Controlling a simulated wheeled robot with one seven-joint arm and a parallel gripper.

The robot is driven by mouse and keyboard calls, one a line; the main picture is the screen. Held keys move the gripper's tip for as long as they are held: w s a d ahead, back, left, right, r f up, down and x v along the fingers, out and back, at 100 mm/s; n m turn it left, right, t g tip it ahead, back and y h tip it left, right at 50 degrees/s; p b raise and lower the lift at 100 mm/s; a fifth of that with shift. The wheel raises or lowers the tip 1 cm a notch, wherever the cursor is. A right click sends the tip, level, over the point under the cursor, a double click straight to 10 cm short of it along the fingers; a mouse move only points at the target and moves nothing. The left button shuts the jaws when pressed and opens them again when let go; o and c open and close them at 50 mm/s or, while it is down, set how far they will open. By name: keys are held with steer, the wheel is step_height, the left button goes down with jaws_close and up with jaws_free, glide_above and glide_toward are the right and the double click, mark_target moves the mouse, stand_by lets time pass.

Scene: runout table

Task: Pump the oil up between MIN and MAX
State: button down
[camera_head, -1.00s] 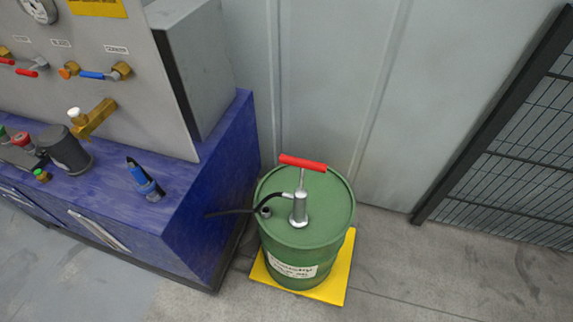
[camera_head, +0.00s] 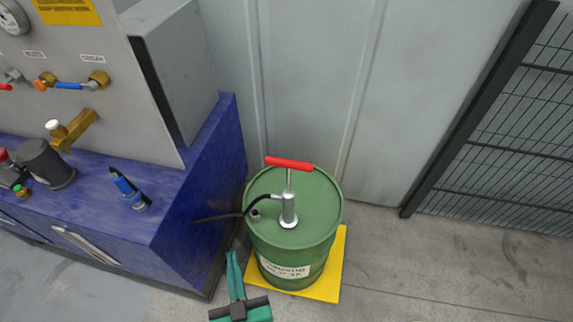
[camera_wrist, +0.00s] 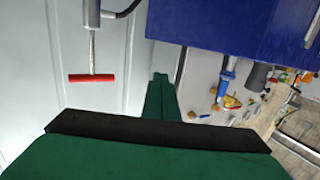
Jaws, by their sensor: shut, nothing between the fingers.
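A green oil drum (camera_head: 292,257) stands upright on a yellow base. On its lid is a silver hand pump (camera_head: 289,210) with a red T-handle (camera_head: 289,163) raised on a thin rod. A black hose runs from the pump to the blue cabinet. In the wrist view the red handle (camera_wrist: 92,78) and its rod are at the upper left. My gripper (camera_head: 233,258) is at the bottom of the head view, left of the drum and apart from it. My gripper also shows in the wrist view (camera_wrist: 160,78), its green fingers together and empty. No MIN or MAX mark is readable.
A blue cabinet (camera_head: 200,215) with a grey panel of valves and a gauge (camera_head: 12,18) stands left of the drum. A blue-handled tool (camera_head: 128,190) lies on its top. A black mesh fence (camera_head: 500,130) is at right. The floor right of the drum is free.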

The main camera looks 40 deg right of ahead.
steer(key=w+d+r+m+g+h, duration=0.3)
steer(key=d+r+m+h, duration=0.3)
steer(key=d+r+h, duration=0.3)
steer(key=w+d+r, duration=0.1)
steer(key=d+r, duration=0.3)
steer(key=d, duration=0.4)
steer(key=shift+w, duration=0.2)
steer(key=shift+w, duration=0.1)
steer(key=x, duration=1)
steer(key=shift+s+a+f, duration=0.2)
steer(key=shift+f, duration=0.85)
steer(key=shift+s+a+f, duration=0.15)
steer(key=shift+f, duration=0.9)
